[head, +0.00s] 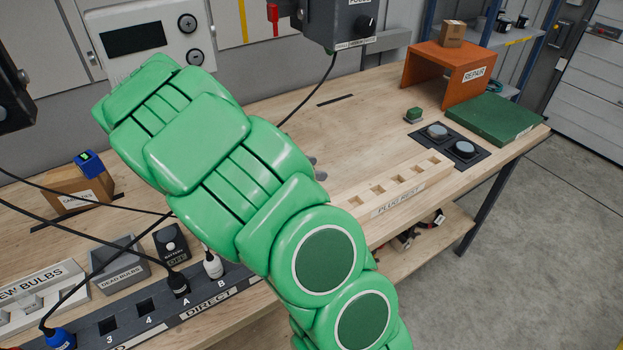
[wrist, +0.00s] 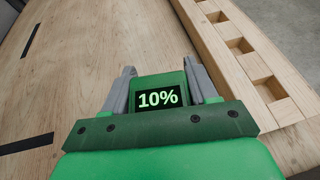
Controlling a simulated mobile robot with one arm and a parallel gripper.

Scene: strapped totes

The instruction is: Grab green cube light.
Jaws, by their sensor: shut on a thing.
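A green cube light (wrist: 148,82) with a dark display reading "10%" sits between the two grey fingers of my gripper (wrist: 158,68) in the wrist view. The fingers press on its left and right sides, so my gripper is shut on it. In the head view my green arm covers the cube and most of my gripper; only bits of grey finger (head: 320,174) show at its right edge, above the wooden table. The cube's underside is hidden, and I cannot tell whether it touches the table.
A wooden plug rest (head: 390,190) with square holes lies right of my gripper. Beyond it are a black plate with two round pads (head: 450,146), a small green block (head: 413,115), a green board (head: 490,120) and an orange repair stand (head: 455,70). A blue cube (head: 88,163) sits on a box at left.

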